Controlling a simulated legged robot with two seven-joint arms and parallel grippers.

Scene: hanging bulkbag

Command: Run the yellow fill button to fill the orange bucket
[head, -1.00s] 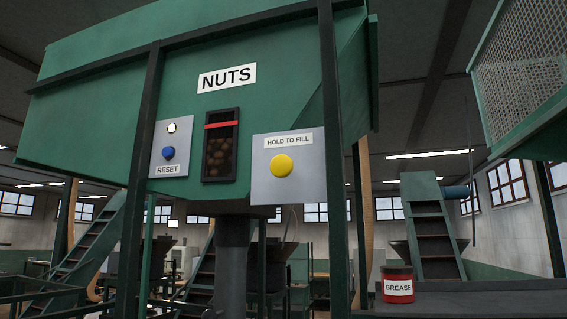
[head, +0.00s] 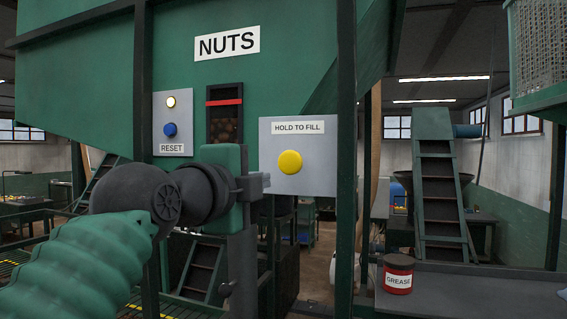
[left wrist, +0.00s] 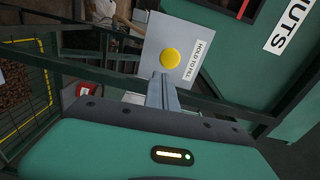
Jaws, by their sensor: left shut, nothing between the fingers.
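The yellow fill button (head: 290,162) sits on a grey panel marked HOLD TO FILL, on the front of the green NUTS hopper (head: 285,60). My left gripper (head: 262,183) is shut and empty, just left of the panel in the head view, its fingers pointing toward it. In the left wrist view the shut fingers (left wrist: 162,88) point up at the button (left wrist: 170,59), with a small gap showing in the picture. Whether they touch the panel cannot be told. No orange bucket can be made out. My right gripper is not in view.
A blue RESET button (head: 170,130) with a lit lamp (head: 171,102) is left of the hopper's sight window (head: 224,115). Dark frame posts (head: 346,150) stand close by. A red GREASE tin (head: 398,275) stands on a grey bench (head: 470,290) at right.

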